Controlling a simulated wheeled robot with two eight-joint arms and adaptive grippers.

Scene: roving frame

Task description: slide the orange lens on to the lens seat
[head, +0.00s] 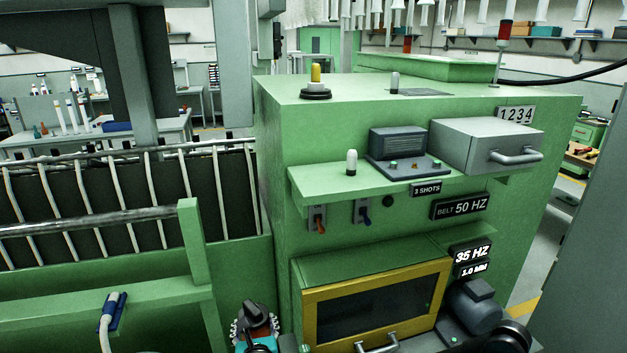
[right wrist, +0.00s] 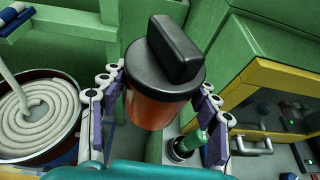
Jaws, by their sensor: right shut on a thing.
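The orange lens (right wrist: 155,108) is a translucent orange cylinder with a black cap and a raised black grip bar. In the right wrist view it stands between the two fingers of my right gripper (right wrist: 163,98), which is shut on it. In the head view my right gripper (head: 256,326) is at the bottom edge, left of the yellow-framed window, with the black cap (head: 255,311) showing between its fingers. The orange body is mostly hidden there. I cannot make out the lens seat for certain in either view. My left gripper is not in view.
A drum with a coiled pale hose (right wrist: 38,115) is at left. The green machine (head: 280,190) has a yellow-framed window (head: 312,318) with a handle, and a motor (head: 474,307) beside it.

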